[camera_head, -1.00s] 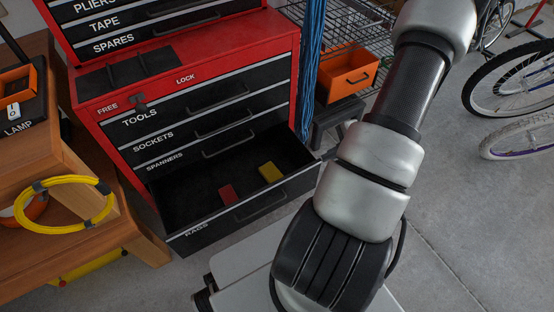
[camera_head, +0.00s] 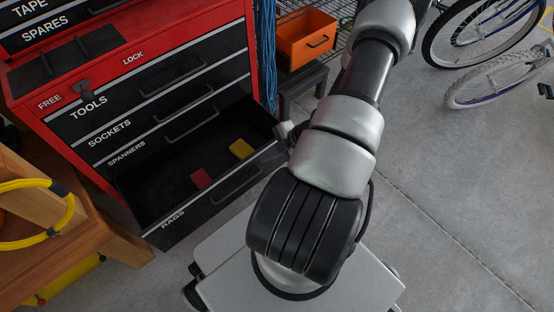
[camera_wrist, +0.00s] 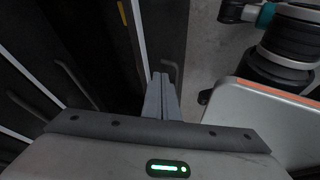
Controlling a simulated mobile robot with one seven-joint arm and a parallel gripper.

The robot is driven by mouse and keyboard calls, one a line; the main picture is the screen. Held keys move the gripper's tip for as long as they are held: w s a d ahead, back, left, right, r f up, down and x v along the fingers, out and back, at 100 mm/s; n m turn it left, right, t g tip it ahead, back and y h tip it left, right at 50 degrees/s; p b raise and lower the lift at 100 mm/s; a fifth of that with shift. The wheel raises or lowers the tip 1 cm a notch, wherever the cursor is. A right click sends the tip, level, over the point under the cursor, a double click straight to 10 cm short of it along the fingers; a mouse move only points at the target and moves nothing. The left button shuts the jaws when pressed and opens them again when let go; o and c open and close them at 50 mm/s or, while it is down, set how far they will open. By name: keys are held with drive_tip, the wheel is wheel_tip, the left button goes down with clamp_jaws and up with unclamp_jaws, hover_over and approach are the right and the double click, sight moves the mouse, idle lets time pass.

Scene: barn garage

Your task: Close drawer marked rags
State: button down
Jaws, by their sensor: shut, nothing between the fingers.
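The drawer marked RAGS (camera_head: 205,211) is the lowest of the red and black tool cabinet and stands pulled out. A red block (camera_head: 201,179) and a yellow block (camera_head: 241,149) lie inside it. In the wrist view my gripper (camera_wrist: 161,76) is shut and empty, its fingertips close to the drawer front (camera_wrist: 158,30) and its handle (camera_wrist: 171,70). I cannot tell whether they touch. In the head view my arm hides most of the gripper, near the drawer's right end.
The TOOLS, SOCKETS and SPANNERS drawers (camera_head: 150,103) above are shut. A wooden bench (camera_head: 95,235) with a yellow coil (camera_head: 38,243) stands left. An orange bin (camera_head: 306,40) and a dark stool (camera_head: 303,82) stand behind. Bicycles (camera_head: 490,75) are at right; the floor (camera_head: 450,190) there is clear.

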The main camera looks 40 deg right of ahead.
drive_tip(key=shift+w, duration=0.8)
